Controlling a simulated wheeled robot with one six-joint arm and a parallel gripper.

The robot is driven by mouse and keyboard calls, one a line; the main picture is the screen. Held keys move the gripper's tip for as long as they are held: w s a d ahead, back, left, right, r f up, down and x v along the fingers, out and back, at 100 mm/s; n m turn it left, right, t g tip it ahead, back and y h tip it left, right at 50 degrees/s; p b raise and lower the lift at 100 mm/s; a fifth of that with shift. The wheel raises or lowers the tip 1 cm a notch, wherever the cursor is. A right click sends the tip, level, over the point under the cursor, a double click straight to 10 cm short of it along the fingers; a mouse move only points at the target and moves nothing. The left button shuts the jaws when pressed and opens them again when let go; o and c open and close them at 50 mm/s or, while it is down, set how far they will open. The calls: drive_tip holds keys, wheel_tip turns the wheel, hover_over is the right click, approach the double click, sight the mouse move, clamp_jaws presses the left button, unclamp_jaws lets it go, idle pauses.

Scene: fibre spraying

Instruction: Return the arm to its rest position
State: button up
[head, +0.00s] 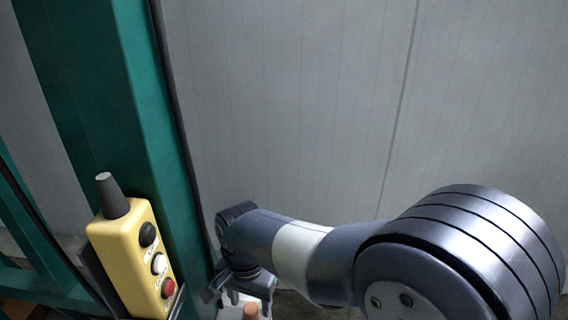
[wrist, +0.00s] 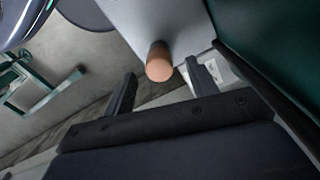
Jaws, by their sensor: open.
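My arm reaches in from the right in the head view, and my gripper (head: 238,291) hangs at its end, close beside a green post (head: 118,110). In the wrist view my gripper (wrist: 160,70) has its two dark fingers spread apart, with nothing held between them. A tan cylinder (wrist: 158,62) shows beyond the fingertips, standing out from a grey surface (wrist: 165,22). Its top also shows at the bottom of the head view (head: 251,311), just below my gripper. I cannot tell how far it is from the fingers.
A yellow control box (head: 133,258) with black, white and red buttons is on the left by the green post. A dark cable runs down the post. A pale panelled wall (head: 300,100) fills the back. Green framework (wrist: 35,85) stands on the grey floor in the wrist view.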

drive_tip(key=shift+r+p, duration=0.85)
drive_tip(key=shift+r, duration=1.15)
